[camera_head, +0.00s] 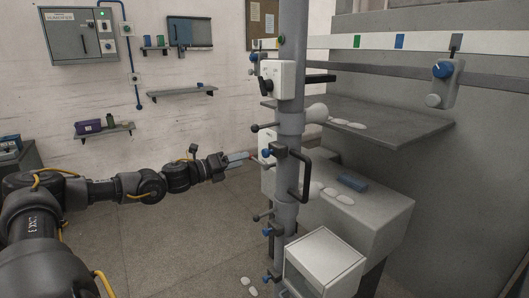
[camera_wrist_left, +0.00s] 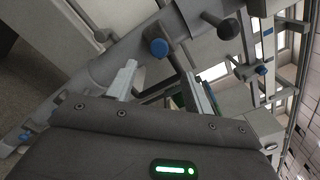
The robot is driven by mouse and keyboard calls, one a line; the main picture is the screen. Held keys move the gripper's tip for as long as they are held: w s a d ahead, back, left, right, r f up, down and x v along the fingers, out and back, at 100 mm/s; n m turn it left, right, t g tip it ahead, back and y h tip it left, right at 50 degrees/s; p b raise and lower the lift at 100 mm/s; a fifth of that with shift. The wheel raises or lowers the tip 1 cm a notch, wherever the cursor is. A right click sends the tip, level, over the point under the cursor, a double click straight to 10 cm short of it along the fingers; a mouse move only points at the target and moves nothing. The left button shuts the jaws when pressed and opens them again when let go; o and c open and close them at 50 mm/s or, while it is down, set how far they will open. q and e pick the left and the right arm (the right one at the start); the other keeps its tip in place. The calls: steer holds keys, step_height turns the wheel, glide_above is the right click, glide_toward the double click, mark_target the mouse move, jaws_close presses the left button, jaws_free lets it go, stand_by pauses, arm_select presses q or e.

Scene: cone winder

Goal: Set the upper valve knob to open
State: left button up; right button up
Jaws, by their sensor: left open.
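A grey vertical pipe (camera_head: 289,125) carries several blue knobs at different heights. One blue knob (camera_head: 267,153) is near mid-height, just right of my left gripper (camera_head: 237,160). Others sit lower, including a blue knob (camera_head: 267,232). I cannot tell which is the upper valve knob or how it is set. In the left wrist view, a blue knob (camera_wrist_left: 159,47) shows beyond and between my open left fingers (camera_wrist_left: 160,82), apart from them. My left gripper holds nothing visible. My right gripper is not in view.
A white box with a black lever (camera_head: 277,80) is on the upper pipe, and a black handle (camera_head: 306,174) lower down. A white cabinet (camera_head: 325,265) stands at the pipe's foot. Grey shelves (camera_head: 400,130) are at right. The floor (camera_head: 170,235) left of the pipe is mostly clear.

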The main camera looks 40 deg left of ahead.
mark_target(264, 154)
arm_select(q)
steer(key=shift+w+a, duration=0.1)
steer(key=shift+w, duration=0.05)
steer(key=p+x, duration=0.5)
steer(key=x, duration=0.5)
steer(key=shift+w+p, duration=0.25)
steer(key=shift+p, duration=0.1)
steer(key=shift+f, duration=0.1)
steer(key=shift+c, duration=1.1)
jaws_close()
